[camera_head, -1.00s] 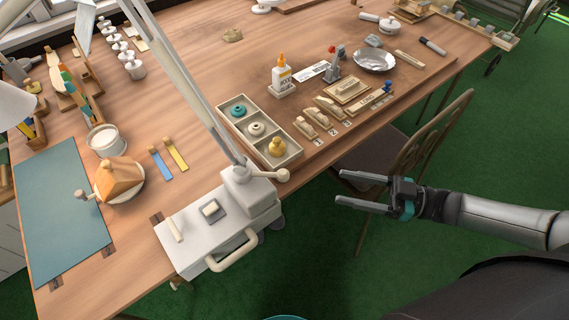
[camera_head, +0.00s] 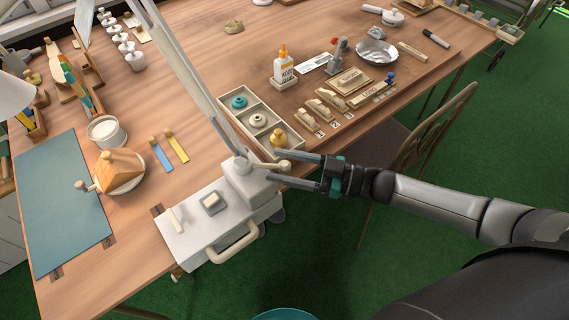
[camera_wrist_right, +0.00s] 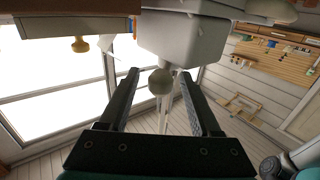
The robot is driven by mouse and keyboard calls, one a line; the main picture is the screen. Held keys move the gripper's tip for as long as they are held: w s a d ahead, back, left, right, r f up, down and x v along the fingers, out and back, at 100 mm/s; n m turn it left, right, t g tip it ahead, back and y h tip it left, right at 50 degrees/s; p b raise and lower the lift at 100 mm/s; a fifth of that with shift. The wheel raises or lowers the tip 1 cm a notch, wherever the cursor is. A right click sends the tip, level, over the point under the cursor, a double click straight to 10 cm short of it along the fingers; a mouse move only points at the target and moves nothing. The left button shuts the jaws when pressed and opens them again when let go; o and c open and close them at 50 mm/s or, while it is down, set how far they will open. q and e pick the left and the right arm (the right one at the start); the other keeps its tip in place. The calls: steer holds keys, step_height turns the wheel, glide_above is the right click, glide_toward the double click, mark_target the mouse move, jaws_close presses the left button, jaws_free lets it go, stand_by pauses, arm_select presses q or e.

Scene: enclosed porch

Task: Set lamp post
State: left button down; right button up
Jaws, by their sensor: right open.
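The pale lamp post (camera_head: 190,80) rises from a white base unit (camera_head: 205,243) at the table's near edge and leans up to the left; its top is out of the head view. A cream round knob (camera_head: 285,166) sticks out to the right from the post's foot. My right gripper (camera_head: 272,165) is open, with one finger on each side of the knob. In the right wrist view the knob (camera_wrist_right: 160,82) sits between the open fingers (camera_wrist_right: 159,74), with gaps visible on both sides. My left gripper is not in view.
A three-compartment tray (camera_head: 232,100) with teal, cream and yellow knobs lies just beyond the gripper. A glue bottle (camera_head: 283,65), wooden pieces and a metal bowl (camera_head: 377,53) stand farther right. A chair (camera_head: 430,130) is beside the table. A teal mat (camera_head: 60,200) lies left.

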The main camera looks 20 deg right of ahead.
jaws_close()
stand_by(0.5)
stand_by(0.8)
